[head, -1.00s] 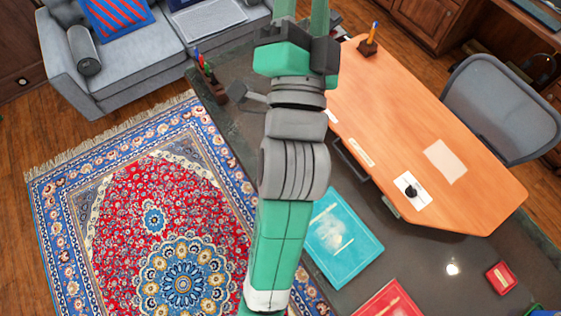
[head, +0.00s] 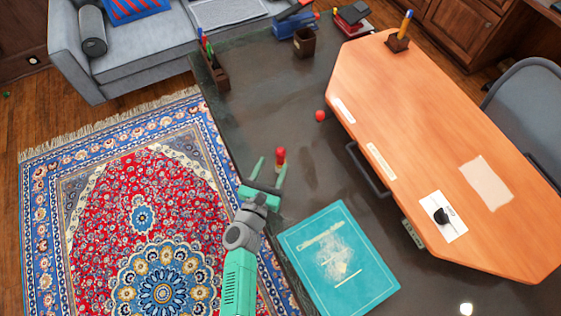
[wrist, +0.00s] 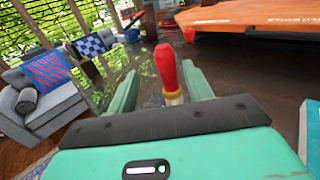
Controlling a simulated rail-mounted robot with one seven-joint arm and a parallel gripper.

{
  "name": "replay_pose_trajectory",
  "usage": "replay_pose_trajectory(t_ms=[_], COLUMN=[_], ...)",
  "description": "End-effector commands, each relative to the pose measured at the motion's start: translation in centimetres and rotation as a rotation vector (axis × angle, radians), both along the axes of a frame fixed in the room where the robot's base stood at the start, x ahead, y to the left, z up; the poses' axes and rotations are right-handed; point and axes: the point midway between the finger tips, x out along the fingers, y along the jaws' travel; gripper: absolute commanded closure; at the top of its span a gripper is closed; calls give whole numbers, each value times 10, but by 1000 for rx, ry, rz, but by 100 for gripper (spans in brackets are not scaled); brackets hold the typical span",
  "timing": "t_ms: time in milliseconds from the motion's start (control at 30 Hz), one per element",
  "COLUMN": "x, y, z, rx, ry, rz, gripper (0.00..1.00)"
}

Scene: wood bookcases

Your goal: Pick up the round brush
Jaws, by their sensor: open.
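The round brush (head: 281,154) appears to be the small upright item with a red top on the dark table, near the table's left edge. In the wrist view the brush (wrist: 166,70) shows a red handle above a pale yellowish lower part, whose bottom is hidden by my gripper body. My gripper (head: 272,164) is open, with its green fingers pointing toward the brush. In the wrist view the brush stands in line with the gap between the fingers, nearer the right finger. I cannot tell whether it is fully between them, and no contact is clear.
A teal book (head: 340,262) lies on the table to the right of my arm. A raised orange desktop (head: 440,130) is further right. A small red ball (head: 320,116) lies beyond the brush. A pen holder (head: 214,76) and a brown cup (head: 304,42) stand at the back.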

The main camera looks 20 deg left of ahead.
Motion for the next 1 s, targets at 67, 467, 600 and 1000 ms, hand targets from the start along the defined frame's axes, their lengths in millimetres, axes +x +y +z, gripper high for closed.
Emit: replay_pose_trajectory(t_ms=[67,467,600,1000], x=[7,58,59,59], y=[0,-4,-4,-4], z=[0,3,4,4], rx=[2,-1,-2,-2], ry=[-1,-1,0,-1], rz=[-2,0,1,1], gripper=[50,50,50,97])
